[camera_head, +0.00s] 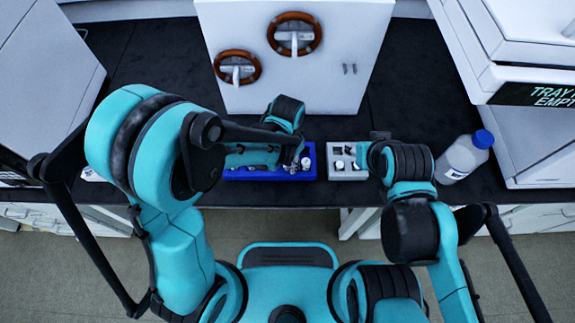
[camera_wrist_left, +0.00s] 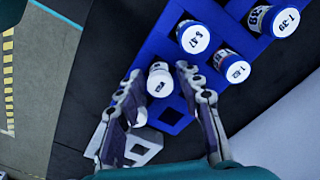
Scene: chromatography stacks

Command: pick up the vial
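A vial with a white cap (camera_wrist_left: 160,83) stands in the blue rack (camera_wrist_left: 142,45) in the left wrist view. My left gripper (camera_wrist_left: 159,74) is open, with one finger on each side of this vial and small gaps showing. Several other labelled vials sit further along the rack, including one marked T-39 (camera_wrist_left: 286,21). In the head view the blue rack (camera_head: 312,152) is partly hidden by my left arm, and the left fingertips are hard to make out. My right arm is beside the grey rack (camera_head: 347,173); its fingers are not clear.
A white cabinet with two brown-rimmed handwheels (camera_head: 295,34) stands behind the racks. A bottle with a blue cap (camera_head: 463,158) stands at the right. A white machine with a "TRAY EMPTY" display (camera_head: 545,94) is at the far right. Dark bench top (camera_head: 420,75) is clear right of the cabinet.

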